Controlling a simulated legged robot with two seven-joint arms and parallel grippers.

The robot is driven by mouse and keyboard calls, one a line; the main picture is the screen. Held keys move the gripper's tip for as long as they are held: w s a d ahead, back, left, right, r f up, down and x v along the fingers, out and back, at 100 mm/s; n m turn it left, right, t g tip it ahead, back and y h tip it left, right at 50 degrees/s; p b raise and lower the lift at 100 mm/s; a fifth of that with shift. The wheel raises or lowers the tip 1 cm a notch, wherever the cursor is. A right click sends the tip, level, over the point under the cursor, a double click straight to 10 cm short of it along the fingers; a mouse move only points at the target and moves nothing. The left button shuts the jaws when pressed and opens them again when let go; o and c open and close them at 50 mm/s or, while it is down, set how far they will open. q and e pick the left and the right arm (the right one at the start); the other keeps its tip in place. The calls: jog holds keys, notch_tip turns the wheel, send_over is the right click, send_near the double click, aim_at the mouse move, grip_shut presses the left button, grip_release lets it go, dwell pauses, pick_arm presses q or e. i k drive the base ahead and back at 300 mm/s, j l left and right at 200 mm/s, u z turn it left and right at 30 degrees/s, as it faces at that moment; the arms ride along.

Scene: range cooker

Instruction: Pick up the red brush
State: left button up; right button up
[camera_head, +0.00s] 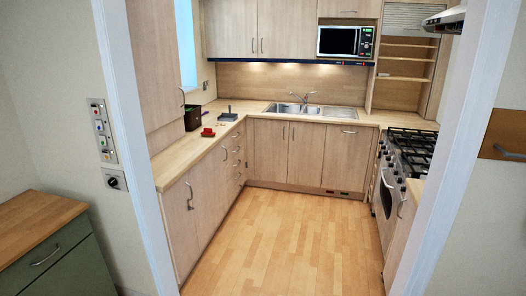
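A small red object (208,132), which looks like the red brush, lies on the left wooden counter in the kitchen beyond the doorway. It is too small to make out its bristles or handle. Neither of my grippers is in view, and nothing in view touches the red object.
A white door frame (446,150) surrounds the opening to a clear wooden floor (285,240). A dark box (192,118) and a grey item (228,116) stand near the red object. The range cooker (393,165) is at right, the sink (305,110) at the back. A green cabinet (65,265) stands at near left.

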aim_at(208, 133)
jog(key=i, duration=2.75)
jog(key=i+u, duration=0.1)
jog(key=i, duration=0.45)
jog(key=i+l+u, duration=0.1)
jog(key=i, duration=0.4)
jog(key=i+l+u, duration=0.1)
jog(key=i, duration=0.45)
jog(key=i+l+u, duration=0.1)
jog(key=i, duration=0.45)
jog(key=l, duration=0.1)
